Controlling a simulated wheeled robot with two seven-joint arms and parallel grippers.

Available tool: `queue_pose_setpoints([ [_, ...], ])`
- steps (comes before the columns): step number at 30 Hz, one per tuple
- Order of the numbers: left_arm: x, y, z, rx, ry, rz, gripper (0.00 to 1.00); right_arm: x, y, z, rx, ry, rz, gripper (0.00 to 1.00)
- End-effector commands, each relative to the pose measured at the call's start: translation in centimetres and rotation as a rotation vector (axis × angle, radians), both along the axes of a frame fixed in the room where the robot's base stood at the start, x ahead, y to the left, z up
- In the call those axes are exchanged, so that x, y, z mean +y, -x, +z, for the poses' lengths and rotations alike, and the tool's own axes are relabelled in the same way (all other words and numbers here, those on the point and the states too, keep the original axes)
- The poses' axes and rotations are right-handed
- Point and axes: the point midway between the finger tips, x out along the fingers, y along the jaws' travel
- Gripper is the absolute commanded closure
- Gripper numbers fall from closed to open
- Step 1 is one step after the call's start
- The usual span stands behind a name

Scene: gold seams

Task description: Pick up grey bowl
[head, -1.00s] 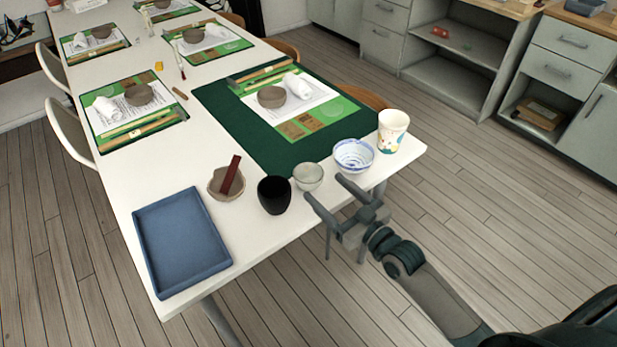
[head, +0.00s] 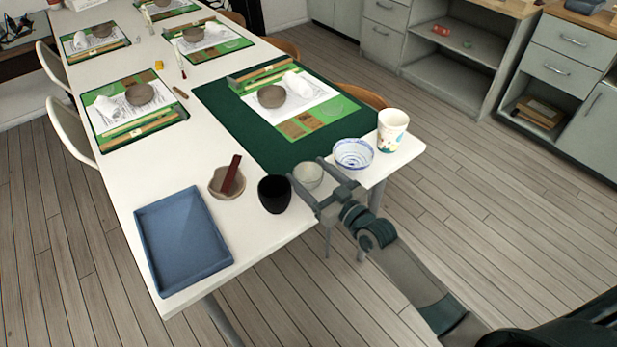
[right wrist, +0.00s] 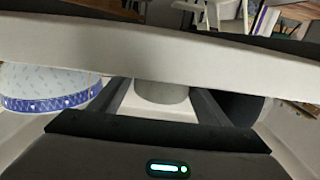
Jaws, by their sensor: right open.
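A small pale grey bowl (head: 309,177) stands upright at the front edge of the white table, between a black cup and a blue-and-white bowl. My right gripper (head: 306,170) is open, with one finger on each side of this bowl. In the right wrist view the grey bowl (right wrist: 162,96) shows between the two dark fingers, its upper part hidden by a pale band. I cannot tell whether the fingers touch it. My left gripper is not in view.
The black cup (head: 274,195) stands close on the left, the blue-and-white bowl (head: 353,155) and a paper cup (head: 392,131) on the right. A brownish bowl (head: 220,188) holds a dark red stick. A blue tray (head: 181,245) lies at the near left corner.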

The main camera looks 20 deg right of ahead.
Motion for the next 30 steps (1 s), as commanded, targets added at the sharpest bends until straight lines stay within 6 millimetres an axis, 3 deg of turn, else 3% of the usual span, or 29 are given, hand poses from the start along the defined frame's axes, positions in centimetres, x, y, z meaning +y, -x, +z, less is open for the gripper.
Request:
queue_pose_setpoints([
  [11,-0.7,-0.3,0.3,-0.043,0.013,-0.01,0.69,1.6,-3.9,0.0,0.0,-0.001,0.0,0.31],
  [26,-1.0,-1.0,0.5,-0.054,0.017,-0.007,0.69,1.7,-4.0,0.0,0.0,0.0,0.0,0.31],
  [30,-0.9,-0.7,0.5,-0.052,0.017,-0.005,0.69,1.7,-4.0,0.0,0.0,0.0,0.0,0.59],
])
